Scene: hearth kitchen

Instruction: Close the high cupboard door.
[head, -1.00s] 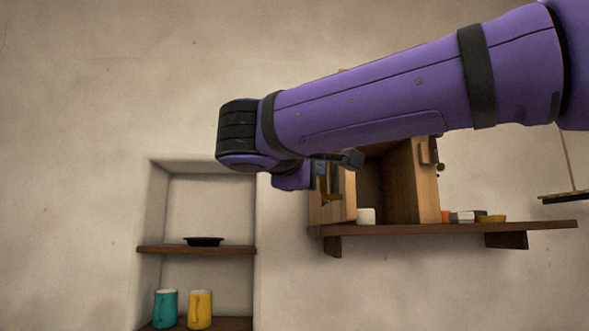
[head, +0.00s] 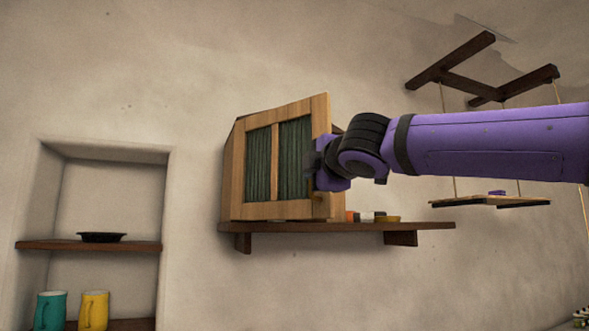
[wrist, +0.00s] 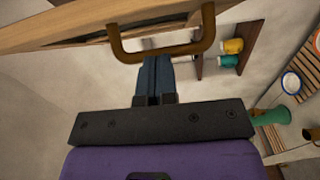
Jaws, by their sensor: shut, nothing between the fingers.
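The cupboard (head: 234,180) stands on a wooden wall shelf in the head view. Its door (head: 275,162), a wooden frame with dark green panels, now covers most of the front. The door's right edge seems to stand out from the cupboard body, so it looks ajar; the exact gap is hidden. My gripper (head: 312,160) is at the door's right edge, shut and empty. In the wrist view, the shut fingers (wrist: 153,75) point at the brown U-shaped handle (wrist: 165,52) on the door's edge (wrist: 75,25). Whether they touch it I cannot tell.
The shelf (head: 340,228) holds small items and a yellow bowl (head: 387,219) right of the cupboard. A hanging board (head: 490,201) is further right. A wall niche at left holds a black dish (head: 101,237), a teal mug (head: 49,311) and a yellow mug (head: 93,310).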

